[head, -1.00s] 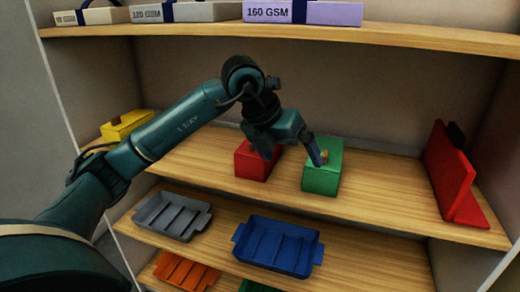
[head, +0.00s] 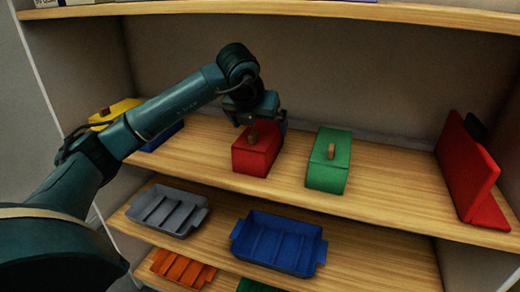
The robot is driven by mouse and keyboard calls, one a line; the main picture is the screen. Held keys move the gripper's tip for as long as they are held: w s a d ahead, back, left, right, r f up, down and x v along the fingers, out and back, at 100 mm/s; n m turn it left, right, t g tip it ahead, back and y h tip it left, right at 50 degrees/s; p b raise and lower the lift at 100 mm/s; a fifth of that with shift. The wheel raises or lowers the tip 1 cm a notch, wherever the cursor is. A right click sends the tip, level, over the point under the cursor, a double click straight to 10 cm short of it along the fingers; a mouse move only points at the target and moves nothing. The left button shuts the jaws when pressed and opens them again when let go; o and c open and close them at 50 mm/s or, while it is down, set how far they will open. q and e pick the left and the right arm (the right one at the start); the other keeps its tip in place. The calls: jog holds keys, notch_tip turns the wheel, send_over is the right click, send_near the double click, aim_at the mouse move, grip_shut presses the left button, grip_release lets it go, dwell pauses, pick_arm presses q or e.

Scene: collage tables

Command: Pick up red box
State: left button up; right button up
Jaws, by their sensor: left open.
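The red box (head: 254,158) sits on the middle wooden shelf, left of the green box, with a small brown knob on its lid. My left gripper (head: 256,122) is directly above the red box, pointing down, with its fingers close around or just beside the knob. The fingers are open; whether they touch the knob I cannot tell. The gripper hides the back of the red box's lid. My right gripper is not in view.
A green box (head: 328,165) with a brown handle stands close to the right. A red bookend-like piece (head: 466,180) stands at the far right. A yellow box (head: 112,112) is at the left behind my arm. Grey (head: 168,212) and blue (head: 279,243) trays lie on the shelf below.

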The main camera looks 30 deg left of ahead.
aim_at(260, 132)
pick_arm(q)
jog(key=x, duration=0.5)
jog(key=shift+a, duration=0.2)
jog(key=shift+c, duration=0.6)
jog(key=shift+r, duration=0.1)
jog(key=c, duration=1.2)
